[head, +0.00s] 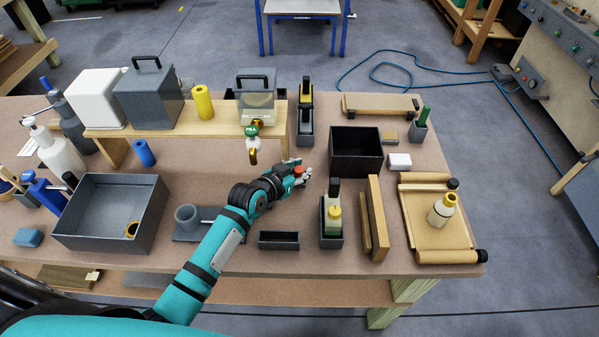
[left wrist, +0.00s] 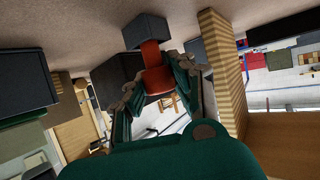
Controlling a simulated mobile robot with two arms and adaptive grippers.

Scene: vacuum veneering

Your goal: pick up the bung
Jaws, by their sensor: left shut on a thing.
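The bung is a small orange-red plug (head: 299,169). My left gripper (head: 300,176) is shut on it, over the middle of the workbench, in front of the wooden shelf. In the left wrist view the bung (left wrist: 153,62) sits between the two fingers (left wrist: 160,85), which hide part of its sides. I cannot tell from the views how far it is above the bench. My right gripper is not in view.
A black bin (head: 356,153) is right of my gripper. A small dark tray (head: 278,241) and a large grey tray (head: 75,232) lie nearer the front.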

